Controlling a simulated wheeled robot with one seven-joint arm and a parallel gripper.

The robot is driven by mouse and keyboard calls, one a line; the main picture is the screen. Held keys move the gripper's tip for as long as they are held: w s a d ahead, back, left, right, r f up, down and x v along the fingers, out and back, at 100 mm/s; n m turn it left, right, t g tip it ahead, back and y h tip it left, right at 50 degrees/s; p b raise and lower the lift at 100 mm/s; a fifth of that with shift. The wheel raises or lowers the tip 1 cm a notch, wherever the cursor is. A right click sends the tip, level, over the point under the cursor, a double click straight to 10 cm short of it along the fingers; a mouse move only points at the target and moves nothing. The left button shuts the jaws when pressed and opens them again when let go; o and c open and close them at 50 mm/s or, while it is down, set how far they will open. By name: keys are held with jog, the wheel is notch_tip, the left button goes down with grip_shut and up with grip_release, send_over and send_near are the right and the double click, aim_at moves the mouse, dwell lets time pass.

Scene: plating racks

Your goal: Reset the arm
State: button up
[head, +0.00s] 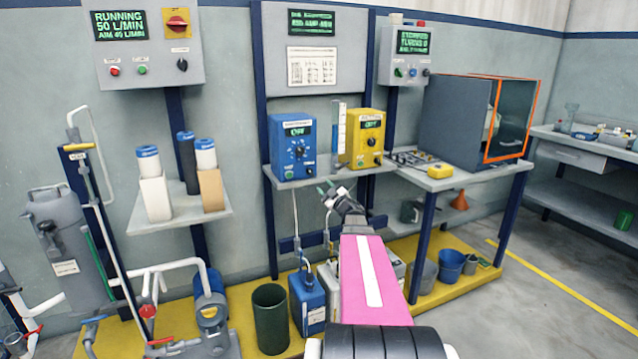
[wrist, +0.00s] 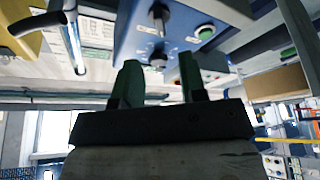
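My arm reaches forward from the bottom of the head view, with a pink and white link. My gripper (head: 327,189) is at its far end, just below the front edge of the shelf with the blue and yellow boxes. In the wrist view, the two green-tipped fingers (wrist: 160,78) stand apart with nothing between them. The blue control box (head: 293,148) is close ahead of the fingers. Its knobs and green button also show in the wrist view (wrist: 180,25). I cannot tell the exact gap between fingertips and box.
The yellow control box (head: 361,138) stands right of the blue one on the wall shelf (head: 330,180). A bench with a grey, orange-edged cabinet (head: 458,120) is to the right. Open floor lies at right.

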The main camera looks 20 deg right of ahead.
jog(key=shift+v, duration=0.95)
jog(key=s+a+f+m+g+h, duration=0.3)
jog(key=a+f+m+g+h, duration=0.2)
jog(key=f, duration=0.2)
jog(key=s+a+f+m+g+h, duration=0.2)
jog(key=a+f+m+g+h, duration=0.35)
jog(key=f, duration=0.25)
jog(key=s+a+f+g+y, duration=0.2)
jog(key=s+a+g, duration=0.3)
jog(key=s+a, duration=0.3)
jog(key=s+a+f+g+y, duration=0.2)
jog(key=s+a+f+g, duration=0.3)
jog(key=s+a, duration=0.3)
jog(key=s, duration=0.3)
jog(key=shift+a, duration=0.15)
jog(key=shift+f+y, duration=0.1)
jog(key=shift+y, duration=0.15)
